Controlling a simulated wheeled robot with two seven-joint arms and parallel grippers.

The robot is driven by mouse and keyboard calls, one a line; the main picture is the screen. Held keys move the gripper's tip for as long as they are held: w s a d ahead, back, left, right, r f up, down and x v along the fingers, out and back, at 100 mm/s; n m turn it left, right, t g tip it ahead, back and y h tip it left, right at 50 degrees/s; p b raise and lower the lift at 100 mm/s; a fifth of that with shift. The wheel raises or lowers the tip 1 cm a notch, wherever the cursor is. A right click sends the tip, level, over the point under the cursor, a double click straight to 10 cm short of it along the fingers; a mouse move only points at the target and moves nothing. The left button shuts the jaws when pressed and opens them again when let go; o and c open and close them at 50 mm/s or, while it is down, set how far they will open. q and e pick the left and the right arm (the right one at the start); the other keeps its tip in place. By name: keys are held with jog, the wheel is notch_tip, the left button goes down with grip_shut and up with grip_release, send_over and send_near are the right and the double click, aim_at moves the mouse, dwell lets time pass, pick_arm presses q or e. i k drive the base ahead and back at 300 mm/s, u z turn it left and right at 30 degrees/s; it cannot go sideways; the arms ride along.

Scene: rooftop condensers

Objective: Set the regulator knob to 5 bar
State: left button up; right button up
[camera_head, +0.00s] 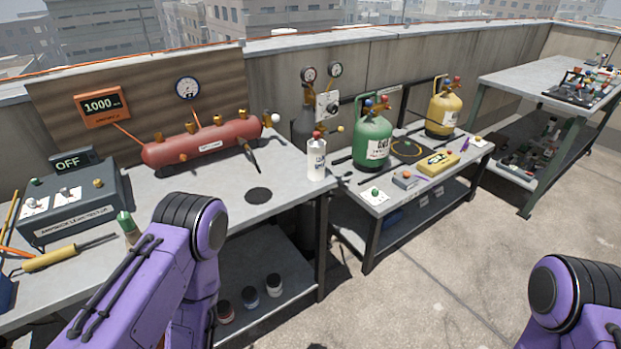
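The regulator stands behind the benches near the middle of the view, on top of a dark grey cylinder (303,124). It has two round gauges (309,74) and brass fittings. A white dial plate (321,108) on it carries a small dark knob (333,108); its scale and setting are too small to read. My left arm comes in at the lower left and only its purple links show. My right arm shows only as a purple joint at the lower right corner. Neither gripper is in view, and nothing touches the knob.
The left bench (222,187) carries a red manifold (205,140), a grey box (72,203) and a white bottle (316,158). A display (102,105) reads 1000. Green (372,142) and yellow (443,111) cylinders stand on the middle bench. The floor at right is clear.

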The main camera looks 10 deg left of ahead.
aim_at(332, 109)
jog(key=i, duration=1.1)
jog(key=z, duration=0.65)
